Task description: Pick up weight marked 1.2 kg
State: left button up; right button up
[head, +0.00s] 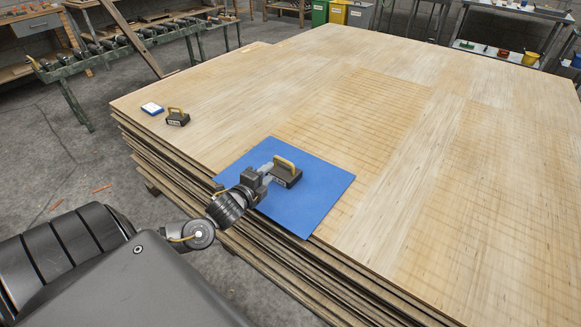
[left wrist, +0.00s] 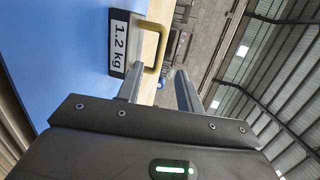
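The weight marked 1.2 kg (head: 288,178) stands on a blue mat (head: 325,190). It is a dark block with a yellow handle. In the left wrist view its white label on the weight (left wrist: 118,42) reads 1.2 kg, and the yellow handle (left wrist: 162,45) stands out beside it. My left gripper (head: 268,170) is at the near left side of the weight. In the left wrist view the fingers (left wrist: 160,80) are apart, with the handle's end close to the left finger. Whether they touch cannot be told. My right gripper is not in view.
A second dark weight with a yellow handle (head: 177,117) and a blue-and-white box (head: 152,109) sit on the veneer stack (head: 230,110) at the left. The stack's right side is clear. A roller conveyor (head: 120,52) stands behind on the left; coloured bins (head: 340,12) stand at the back.

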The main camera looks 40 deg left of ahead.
aim_at(282, 161)
pick_arm(q)
jog(key=shift+w, duration=0.1)
jog(key=x, duration=0.4)
jog(key=shift+w+a, duration=0.2)
jog(key=shift+a, duration=0.1)
jog(key=shift+d+x, duration=0.15)
jog(key=shift+x, duration=1.25)
jog(key=shift+d+x, duration=0.15)
jog(key=shift+x, duration=1.25)
jog(key=shift+f, duration=0.15)
jog(key=shift+c, duration=0.4)
grip_shut()
jog(key=shift+a, duration=0.1)
